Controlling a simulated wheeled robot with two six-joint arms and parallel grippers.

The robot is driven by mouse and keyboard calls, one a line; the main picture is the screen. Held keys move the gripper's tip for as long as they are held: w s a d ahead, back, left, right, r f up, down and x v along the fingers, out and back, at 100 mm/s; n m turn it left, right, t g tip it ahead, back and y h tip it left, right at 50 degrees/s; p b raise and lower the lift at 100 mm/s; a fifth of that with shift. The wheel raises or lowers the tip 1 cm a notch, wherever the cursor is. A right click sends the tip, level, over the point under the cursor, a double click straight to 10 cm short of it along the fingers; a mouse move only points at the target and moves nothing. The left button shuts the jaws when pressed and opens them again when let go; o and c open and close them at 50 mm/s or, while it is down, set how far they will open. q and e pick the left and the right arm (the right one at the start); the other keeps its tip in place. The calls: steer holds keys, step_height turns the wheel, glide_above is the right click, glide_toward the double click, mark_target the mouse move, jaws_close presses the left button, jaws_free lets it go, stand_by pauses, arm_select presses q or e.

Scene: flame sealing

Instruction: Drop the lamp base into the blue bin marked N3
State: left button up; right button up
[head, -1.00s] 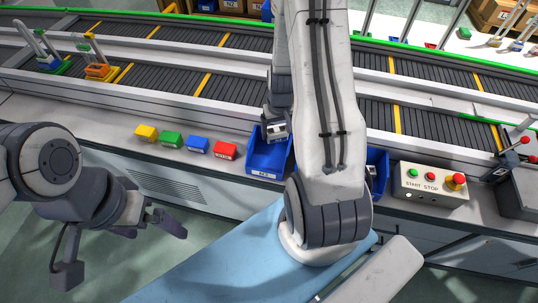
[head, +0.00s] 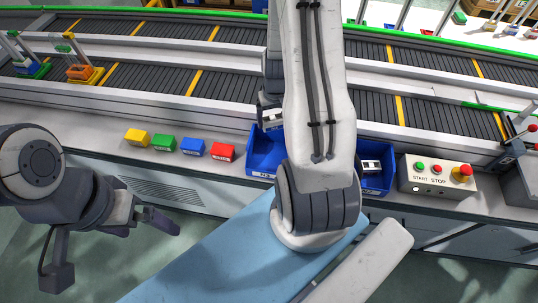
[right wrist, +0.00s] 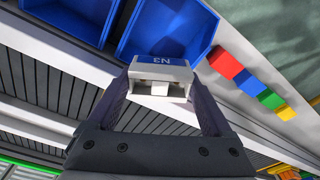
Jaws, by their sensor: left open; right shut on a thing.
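My right gripper (right wrist: 160,88) is shut on a small white-grey block, the lamp base (right wrist: 160,78), with openings in its face. An upside-down N3 marking shows at its upper edge; I cannot tell whether it is on the base or the bin. The left blue bin (right wrist: 195,45) lies just beyond it. In the head view that bin (head: 254,150) has a label too small to read surely, and the lamp base (head: 270,118) shows at its back edge, partly hidden by my arm. My left gripper (head: 160,222) is open and empty, low at the left.
A second blue bin (head: 374,188) holds a white-grey part (head: 371,167). Yellow, green, blue and red blocks (head: 221,152) line the bench left of the bins. A START/STOP box (head: 436,176) stands at the right. The conveyor (head: 240,90) runs behind.

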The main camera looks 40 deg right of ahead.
step_height(320, 180, down, 4)
steer(key=b, duration=0.2)
steer(key=shift+s+d+b, duration=0.1)
steer(key=shift+b, duration=0.3)
steer(key=o, duration=1.2)
steer(key=shift+c, duration=0.2)
steer(key=shift+r, duration=0.1)
steer(key=r, duration=0.7)
steer(key=s+r, duration=0.1)
steer(key=r, duration=0.2)
steer(key=shift+a+r, duration=0.2)
steer(key=shift+a, duration=0.1)
steer(key=shift+f, duration=0.1)
steer(key=f, duration=0.7)
steer(key=w+f, duration=0.1)
steer(key=f, duration=0.2)
steer(key=shift+d+f, duration=0.15)
steer(key=shift+d, duration=0.1)
